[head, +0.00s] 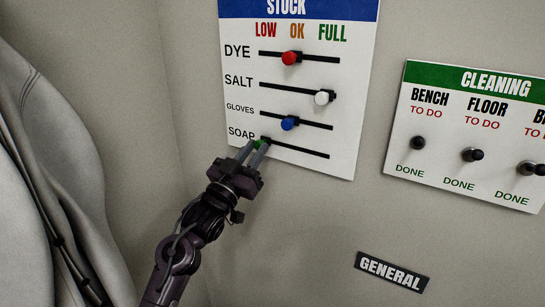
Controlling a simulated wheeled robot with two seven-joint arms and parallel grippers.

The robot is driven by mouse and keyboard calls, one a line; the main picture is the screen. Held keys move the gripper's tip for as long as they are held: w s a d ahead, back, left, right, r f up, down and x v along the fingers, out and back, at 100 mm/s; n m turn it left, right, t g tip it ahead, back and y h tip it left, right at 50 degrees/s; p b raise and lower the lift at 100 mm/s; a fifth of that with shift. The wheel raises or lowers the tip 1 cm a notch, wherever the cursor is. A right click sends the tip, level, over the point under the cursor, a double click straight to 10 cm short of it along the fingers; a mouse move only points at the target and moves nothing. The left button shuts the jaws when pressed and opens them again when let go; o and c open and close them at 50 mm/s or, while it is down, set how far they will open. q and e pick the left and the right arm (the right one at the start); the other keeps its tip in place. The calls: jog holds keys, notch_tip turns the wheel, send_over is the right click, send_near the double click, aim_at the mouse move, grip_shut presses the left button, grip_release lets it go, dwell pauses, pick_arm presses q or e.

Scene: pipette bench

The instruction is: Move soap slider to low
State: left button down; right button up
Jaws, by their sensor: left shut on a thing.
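The soap slider's green knob (260,144) sits at the left end of the SOAP slot (300,151), the bottom row of the white STOCK board (340,165). That end lies on the LOW side. My left gripper (256,147) reaches up from below and is shut on the green knob, which its fingers partly hide. The right gripper is not in view.
Above are the blue gloves knob (288,123), white salt knob (322,97) and red dye knob (290,58). A CLEANING board (400,155) with dark knobs hangs at right. A GENERAL label (392,271) is below. Grey cloth (50,160) hangs at left.

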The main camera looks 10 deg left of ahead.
pick_arm(q)
jog(key=shift+a+r, duration=0.1)
jog(key=shift+a, duration=0.05)
jog(key=c, duration=1.2)
grip_release()
jog(key=shift+w+a, duration=0.1)
jog(key=shift+c, duration=0.2)
jog(key=shift+s+f, duration=0.3)
jog(key=b+v, duration=0.2)
jog(key=v, duration=0.5)
jog(key=shift+s+a, duration=0.1)
